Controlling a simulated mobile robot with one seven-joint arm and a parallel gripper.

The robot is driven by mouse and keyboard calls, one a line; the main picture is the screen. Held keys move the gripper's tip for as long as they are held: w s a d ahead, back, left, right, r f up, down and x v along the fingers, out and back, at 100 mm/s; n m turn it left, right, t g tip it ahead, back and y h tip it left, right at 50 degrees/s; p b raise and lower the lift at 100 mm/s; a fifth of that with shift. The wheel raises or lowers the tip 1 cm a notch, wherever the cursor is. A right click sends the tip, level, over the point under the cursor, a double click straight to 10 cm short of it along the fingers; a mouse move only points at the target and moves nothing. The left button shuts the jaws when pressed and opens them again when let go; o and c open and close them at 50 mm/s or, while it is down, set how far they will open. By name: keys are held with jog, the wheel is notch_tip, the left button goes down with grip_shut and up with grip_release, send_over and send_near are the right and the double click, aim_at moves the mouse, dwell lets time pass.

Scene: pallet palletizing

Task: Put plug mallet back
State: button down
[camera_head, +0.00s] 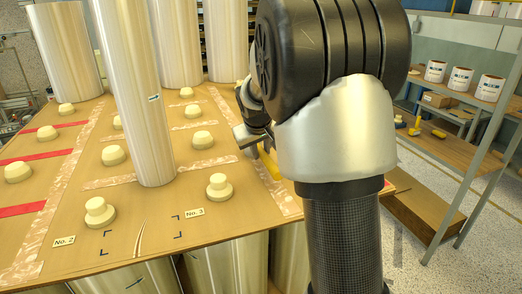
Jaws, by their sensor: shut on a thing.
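My gripper (258,143) is at the right side of the wooden board, mostly hidden behind my own arm. It is shut on a yellow thing (270,164), which looks like the handle of the plug mallet. Only a short piece of it shows beside the arm, low over or on the board; I cannot tell if it touches. The mallet's head is hidden.
The wooden board (150,225) carries several cream plugs (219,187) and tall shiny rolls (135,90), one standing near the middle. Labels No. 2 and No. 3 mark its front edge. The right rack's wooden shelf (460,150) sits below white tubs (461,80). A metal post (485,130) stands in front.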

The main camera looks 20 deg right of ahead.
jog(key=c, duration=1.6)
grip_release()
jog(key=shift+o, duration=0.2)
